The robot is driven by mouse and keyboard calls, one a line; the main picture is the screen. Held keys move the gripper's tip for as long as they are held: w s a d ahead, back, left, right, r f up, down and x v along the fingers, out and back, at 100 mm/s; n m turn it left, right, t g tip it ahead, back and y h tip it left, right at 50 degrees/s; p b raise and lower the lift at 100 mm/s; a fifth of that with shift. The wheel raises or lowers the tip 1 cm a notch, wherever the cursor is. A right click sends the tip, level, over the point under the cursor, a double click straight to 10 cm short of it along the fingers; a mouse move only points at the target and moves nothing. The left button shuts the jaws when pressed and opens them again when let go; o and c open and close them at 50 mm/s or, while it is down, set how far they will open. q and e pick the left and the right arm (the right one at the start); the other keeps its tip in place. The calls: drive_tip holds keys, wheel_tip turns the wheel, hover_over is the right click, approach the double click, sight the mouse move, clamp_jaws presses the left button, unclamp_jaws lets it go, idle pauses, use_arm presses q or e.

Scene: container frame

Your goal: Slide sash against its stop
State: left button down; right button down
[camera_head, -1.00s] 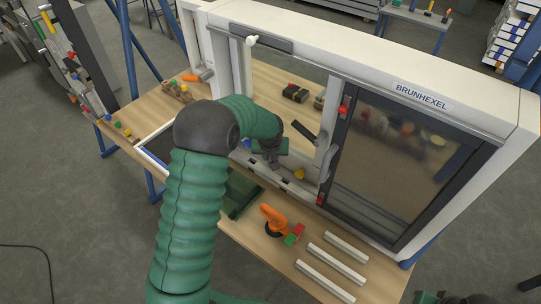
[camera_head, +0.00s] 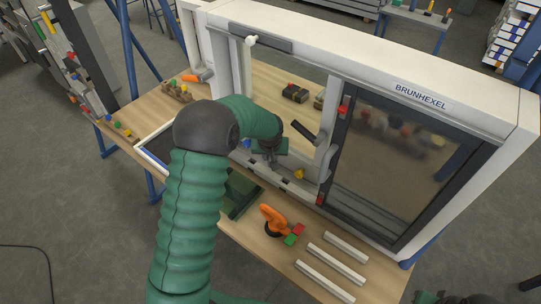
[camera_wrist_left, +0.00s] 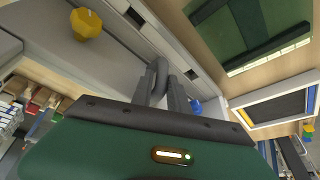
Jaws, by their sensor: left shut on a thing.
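A white window frame (camera_head: 455,98) marked BRUNHEXEL stands on a wooden bench. A dark-framed glass sash (camera_head: 345,150) fills its right part, with red blocks at its left edge. To its left is a light grey upright with a curved grey handle (camera_head: 328,162) and a black lever (camera_head: 303,132). My left gripper (camera_head: 268,158) is low in the frame's left opening, above the bottom rail. In the left wrist view its fingers (camera_wrist_left: 162,88) are shut around a small grey rounded part. Which piece this part belongs to is unclear.
A yellow knob (camera_head: 299,174) and a blue knob (camera_head: 247,143) sit along the bottom rail. An orange tool (camera_head: 273,220), red and green blocks and pale strips (camera_head: 325,282) lie on the bench front. A green piece (camera_wrist_left: 245,30) lies near the gripper.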

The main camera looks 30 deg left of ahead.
use_arm(q)
drive_tip(key=shift+a+r, duration=0.1)
drive_tip(key=shift+a, duration=0.05)
drive_tip(key=d, duration=0.1)
drive_tip(key=d+b, duration=0.1)
drive_tip(key=d, duration=0.1)
drive_tip(key=d+b, duration=0.1)
drive_tip(key=d, duration=0.1)
drive_tip(key=shift+s+f, duration=0.1)
drive_tip(key=shift+f, duration=0.25)
drive_tip(key=d, duration=0.1)
drive_tip(key=d+b, duration=0.1)
drive_tip(key=d, duration=0.2)
drive_tip(key=shift+s+d+r, duration=0.2)
drive_tip(key=shift+r, duration=0.1)
drive_tip(key=shift+d, duration=0.15)
drive_tip(key=c, duration=1.3)
unclamp_jaws()
drive_tip(key=shift+a, duration=0.4)
drive_tip(key=shift+c, duration=0.2)
drive_tip(key=shift+f, duration=0.1)
drive_tip(key=shift+d, duration=0.1)
